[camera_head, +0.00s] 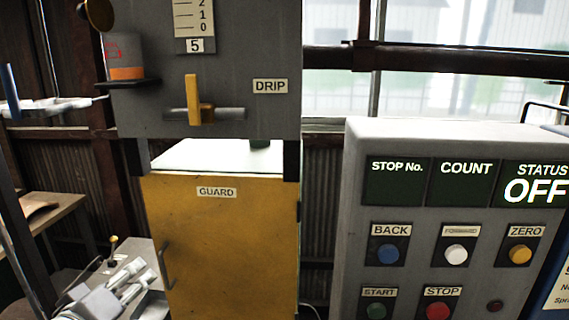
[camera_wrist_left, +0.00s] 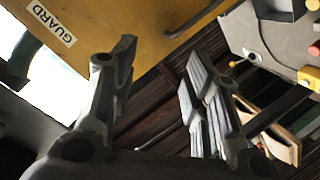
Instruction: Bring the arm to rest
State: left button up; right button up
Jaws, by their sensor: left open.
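My left gripper (camera_head: 136,273) is low at the left in the head view, in front of the lower left of the yellow guard door (camera_head: 225,245). Its two grey fingers are apart, with nothing between them. In the left wrist view my left gripper (camera_wrist_left: 158,58) also shows open and empty, with the yellow guard panel (camera_wrist_left: 130,25) beyond it. I cannot tell the exact gap between the fingers and the door.
A grey control panel (camera_head: 352,220) stands at the right, its status reading OFF. A grey housing (camera_head: 240,50) with a yellow DRIP lever (camera_head: 197,100) is above the guard. The guard's handle (camera_head: 165,265) is close to the gripper. A wooden table (camera_head: 62,207) stands at the left.

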pick_arm(q)
jog(key=s+d+f+m+g, duration=0.2)
jog(key=s+f+g, duration=0.15)
jog(key=f, duration=0.55)
jog(key=s+d+f+m+g, duration=0.25)
jog(key=s+f, duration=0.25)
jog(key=f, duration=0.3)
jog(key=s+d+f+m+g, duration=0.3)
jog(key=s+f+m+g, duration=0.2)
jog(key=s+f, duration=0.9)
jog(key=s+f+g, duration=0.1)
jog(key=s+f, duration=0.1)
jog(key=f, duration=1.1)
jog(key=s+f+g, duration=0.1)
jog(key=s+f, duration=0.1)
jog(key=f, duration=1.1)
jog(key=s+a+f, duration=0.3)
jog(key=s+f, duration=1.2)
jog(key=s, duration=0.1)
jog(key=shift+s+m+g+y, duration=0.25)
jog(key=shift+m+g+y, duration=0.15)
jog(key=shift+m, duration=0.05)
